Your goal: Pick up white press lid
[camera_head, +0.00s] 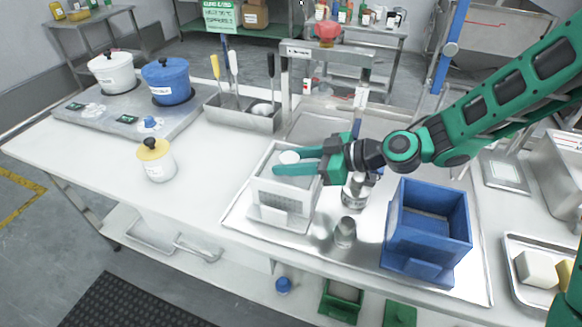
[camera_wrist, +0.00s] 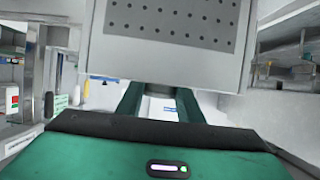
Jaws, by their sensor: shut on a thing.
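The white press (camera_head: 266,187), a boxy body with a perforated front, stands on the metal tray left of the blue box. My gripper (camera_head: 283,163) reaches in from the right over its top. Its green fingers are closed on the white press lid (camera_head: 289,157), of which a small rounded white part shows at the fingertips. I cannot tell whether the lid is clear of the press body. In the wrist view, a pale panel with rows of dark holes (camera_wrist: 170,20) fills the top middle and hides the ends of my fingers (camera_wrist: 160,95).
An open blue box (camera_head: 428,232) stands right of the press on the metal tray (camera_head: 470,280). A small metal cup (camera_head: 345,232) is between them. A utensil holder (camera_head: 243,115) stands behind. A yellow-lidded white jar (camera_head: 156,162) is at left, with clear table around it.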

